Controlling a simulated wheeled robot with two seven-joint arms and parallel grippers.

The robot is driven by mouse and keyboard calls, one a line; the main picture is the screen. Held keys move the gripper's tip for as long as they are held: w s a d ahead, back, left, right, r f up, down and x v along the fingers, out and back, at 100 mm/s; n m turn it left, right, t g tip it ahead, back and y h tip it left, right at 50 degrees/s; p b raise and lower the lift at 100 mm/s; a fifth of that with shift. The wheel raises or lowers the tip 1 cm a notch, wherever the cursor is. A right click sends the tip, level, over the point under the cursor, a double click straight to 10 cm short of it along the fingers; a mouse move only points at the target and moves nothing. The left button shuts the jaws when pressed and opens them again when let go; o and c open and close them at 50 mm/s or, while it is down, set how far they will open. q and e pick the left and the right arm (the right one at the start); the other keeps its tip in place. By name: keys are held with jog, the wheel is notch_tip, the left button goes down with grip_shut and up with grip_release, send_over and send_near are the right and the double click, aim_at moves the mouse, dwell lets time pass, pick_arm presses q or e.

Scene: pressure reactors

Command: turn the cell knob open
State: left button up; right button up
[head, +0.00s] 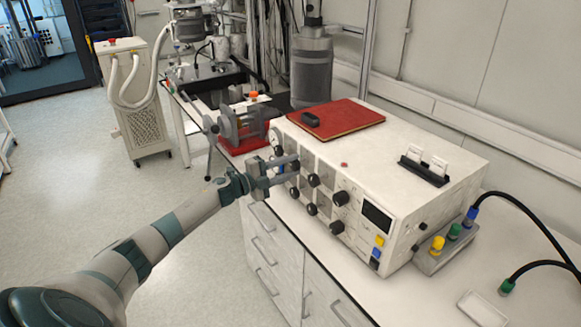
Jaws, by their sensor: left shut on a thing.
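A white instrument box (430,130) stands on the bench, with several dark round knobs (341,198) on its front panel. My left gripper (286,170) is at the left part of this panel, its two fingers pointing at the panel one above the other. It is shut on a small knob there, which the fingers mostly hide. I cannot read any label, so I cannot tell which knob is the cell knob or how far it is turned. My right gripper is not in view.
A red book (342,119) and a black holder with white cards (424,168) lie on the box. A clamp-like metal device (240,125) stands close left of my gripper. Colored plugs and black cables (530,225) are at the right.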

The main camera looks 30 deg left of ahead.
pick_arm(q)
jog(key=o, duration=1.1)
jog(key=shift+c, duration=0.2)
jog(key=shift+s+a, duration=0.1)
jog(key=shift+s, duration=0.05)
jog(key=shift+s+a+f+b, duration=0.15)
jog(key=shift+s+a+b, duration=0.15)
jog(key=shift+s, duration=0.25)
jog(key=b+v, duration=0.5)
jog(key=v, duration=1.1)
jog(key=shift+d, duration=0.1)
